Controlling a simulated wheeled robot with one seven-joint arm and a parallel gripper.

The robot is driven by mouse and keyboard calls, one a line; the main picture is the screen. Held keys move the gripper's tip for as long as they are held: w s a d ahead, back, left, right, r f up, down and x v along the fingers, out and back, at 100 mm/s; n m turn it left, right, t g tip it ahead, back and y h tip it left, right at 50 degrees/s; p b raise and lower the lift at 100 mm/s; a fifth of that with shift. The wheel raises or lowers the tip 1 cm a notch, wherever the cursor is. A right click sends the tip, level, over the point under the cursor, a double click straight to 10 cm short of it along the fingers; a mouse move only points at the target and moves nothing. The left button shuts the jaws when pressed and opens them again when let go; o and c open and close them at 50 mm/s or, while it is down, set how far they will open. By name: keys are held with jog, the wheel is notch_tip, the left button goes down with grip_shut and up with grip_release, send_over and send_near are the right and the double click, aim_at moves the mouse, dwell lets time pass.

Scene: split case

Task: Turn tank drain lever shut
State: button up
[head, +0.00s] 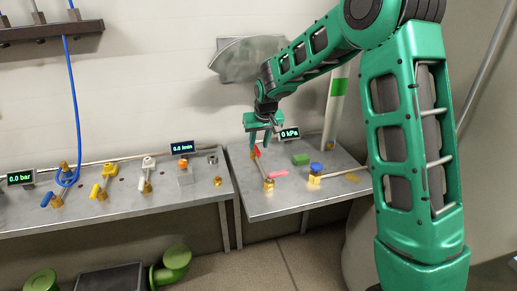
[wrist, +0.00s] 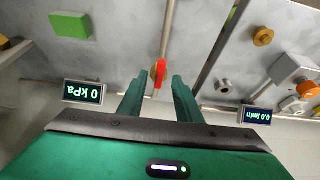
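My gripper (head: 263,139) points down over the right bench, just above a red lever (head: 257,152). In the wrist view my gripper (wrist: 159,77) has its two fingers apart, with a red-orange lever (wrist: 160,70) showing between the fingertips and a gap on each side. The lever sits on a thin metal pipe. A second, pinkish-red lever (head: 278,174) lies nearly level on a brass valve nearer the bench's front edge. No label shows which lever is the tank drain. I cannot tell whether the fingers reach down to the lever's height.
The left bench holds yellow-handled (head: 97,191) and other valves and a 0.0 l/min display (head: 182,148). A narrow gap separates the benches.

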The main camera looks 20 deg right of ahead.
aim_at(257, 150)
jog(key=shift+x, duration=1.55)
jog(key=shift+s, duration=0.1)
